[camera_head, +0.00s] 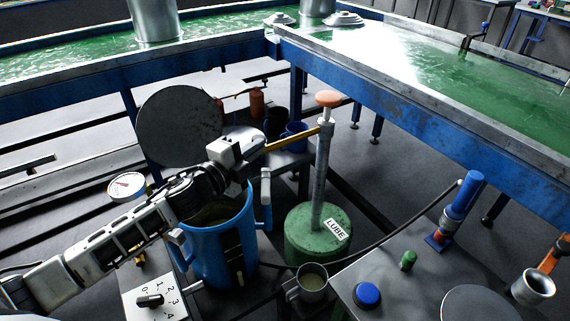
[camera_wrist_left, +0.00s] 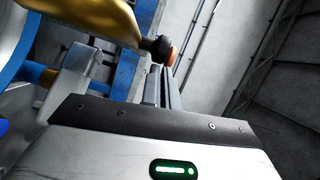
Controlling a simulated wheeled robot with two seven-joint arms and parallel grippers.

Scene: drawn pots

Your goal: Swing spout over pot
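The yellow spout (camera_head: 296,140) reaches left from the upright post of the green LUBE pump (camera_head: 312,240). My left gripper (camera_head: 256,143) is above the pot's right rim, close to the spout's left end. The fingertips are hard to make out there. In the wrist view a gold curved part with a dark knob (camera_wrist_left: 100,18) crosses above narrow grey fingers (camera_wrist_left: 163,82). I cannot tell whether they touch it or how far they are apart. My right gripper is out of view.
A large dark disc (camera_head: 181,126) stands behind the pot. A dial gauge (camera_head: 127,187) and a numbered switch box (camera_head: 155,301) are at its left. A metal mug (camera_head: 312,284) stands near the pump. The right bench holds a blue button (camera_head: 367,295). Green-topped troughs border the back.

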